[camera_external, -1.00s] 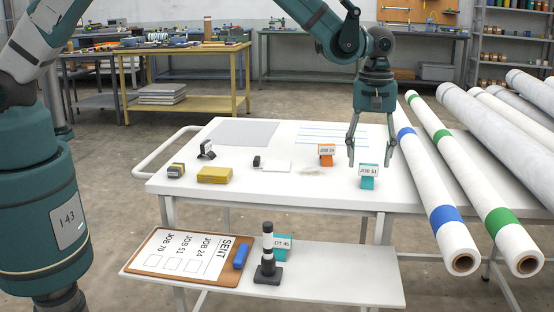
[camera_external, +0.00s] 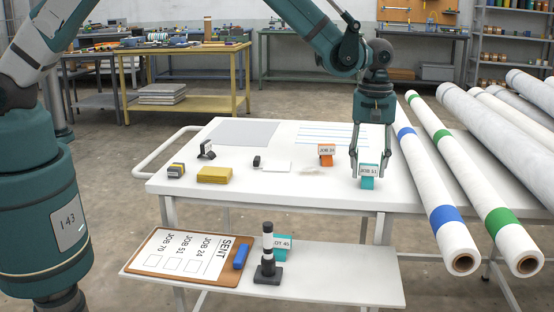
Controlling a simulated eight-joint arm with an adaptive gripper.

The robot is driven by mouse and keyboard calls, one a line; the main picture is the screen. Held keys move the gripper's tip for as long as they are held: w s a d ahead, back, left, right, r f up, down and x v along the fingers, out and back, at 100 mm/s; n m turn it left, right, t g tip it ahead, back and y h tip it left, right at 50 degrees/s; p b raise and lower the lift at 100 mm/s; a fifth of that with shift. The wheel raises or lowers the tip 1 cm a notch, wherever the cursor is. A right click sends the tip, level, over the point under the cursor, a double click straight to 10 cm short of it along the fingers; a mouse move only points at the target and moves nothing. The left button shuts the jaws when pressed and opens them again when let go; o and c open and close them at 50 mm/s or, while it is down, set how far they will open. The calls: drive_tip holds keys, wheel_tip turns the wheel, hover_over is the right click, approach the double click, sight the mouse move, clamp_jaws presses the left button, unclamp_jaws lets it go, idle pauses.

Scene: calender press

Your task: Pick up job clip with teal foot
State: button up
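The job clip with the teal foot (camera_external: 367,184) stands upright near the front right of the white table and carries a white card reading JOB 51. My gripper (camera_external: 370,178) points straight down over it. Its two fingers are apart, one on each side of the clip, and look open. A small gap seems to show beside the clip, but contact is hard to judge at this size. Another clip with an orange foot (camera_external: 326,160), reading JOB 24, stands to the left and farther back.
Long rolls with blue (camera_external: 444,217) and green bands lie right of the table. A yellow block (camera_external: 214,175), a small dark stand (camera_external: 207,150) and a grey sheet (camera_external: 241,134) lie to the left. The lower shelf holds a clipboard (camera_external: 150,263), a black-and-white stamp and a teal block (camera_external: 283,247).

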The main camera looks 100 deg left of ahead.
sight(369, 164)
drive_tip(key=c, duration=0.3)
drive_tip(key=shift+r+p, duration=0.85)
drive_tip(key=shift+r, duration=4.15)
drive_tip(key=shift+d, duration=0.1)
